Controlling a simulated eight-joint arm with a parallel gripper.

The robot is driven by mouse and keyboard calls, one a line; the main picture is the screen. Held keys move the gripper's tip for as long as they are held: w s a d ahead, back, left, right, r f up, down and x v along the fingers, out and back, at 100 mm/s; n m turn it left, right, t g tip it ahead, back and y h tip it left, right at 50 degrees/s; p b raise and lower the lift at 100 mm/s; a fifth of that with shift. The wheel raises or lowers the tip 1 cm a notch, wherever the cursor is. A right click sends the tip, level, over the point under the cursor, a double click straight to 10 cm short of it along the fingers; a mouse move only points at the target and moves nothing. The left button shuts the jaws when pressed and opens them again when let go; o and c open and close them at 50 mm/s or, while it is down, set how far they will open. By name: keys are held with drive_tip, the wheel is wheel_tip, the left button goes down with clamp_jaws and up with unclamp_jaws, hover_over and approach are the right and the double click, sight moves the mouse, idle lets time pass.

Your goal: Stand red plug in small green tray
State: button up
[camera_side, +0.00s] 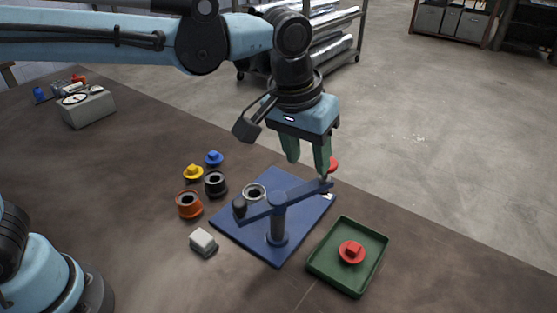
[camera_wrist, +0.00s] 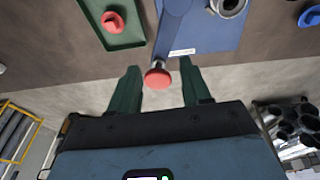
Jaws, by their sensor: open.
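The red plug (camera_side: 351,251) stands upright, flange down, inside the small green tray (camera_side: 325,272), and nothing holds it. In the wrist view the plug (camera_wrist: 112,20) shows in the tray (camera_wrist: 124,40) at the upper left. My gripper (camera_side: 308,172) is open, above the far end of the blue fixture's lever. Between its fingertips (camera_wrist: 160,78) in the wrist view is a red round cap (camera_wrist: 157,80) at the lever's end. The cap (camera_side: 333,164) is partly hidden behind a finger in the side view. I cannot tell whether a finger touches it.
The blue fixture (camera_side: 278,252) with its post and lever (camera_side: 290,197) stands left of the tray. A yellow plug (camera_side: 193,172), a blue plug (camera_side: 214,157), orange (camera_side: 188,204) and black (camera_side: 215,184) rings and a grey block (camera_side: 203,242) lie further left. The table's front right is clear.

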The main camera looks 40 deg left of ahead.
drive_tip(key=s+a+f+t, duration=0.2)
drive_tip(key=s+a, duration=0.2)
drive_tip(key=a, duration=0.6)
drive_tip(key=s+a+f+t, duration=0.1)
drive_tip(key=s+a, duration=0.4)
drive_tip(key=a, duration=0.6)
drive_tip(key=shift+s+a+f+t+y, duration=0.2)
drive_tip(key=shift+a+f+t+y, duration=0.15)
drive_tip(key=shift+t, duration=0.45)
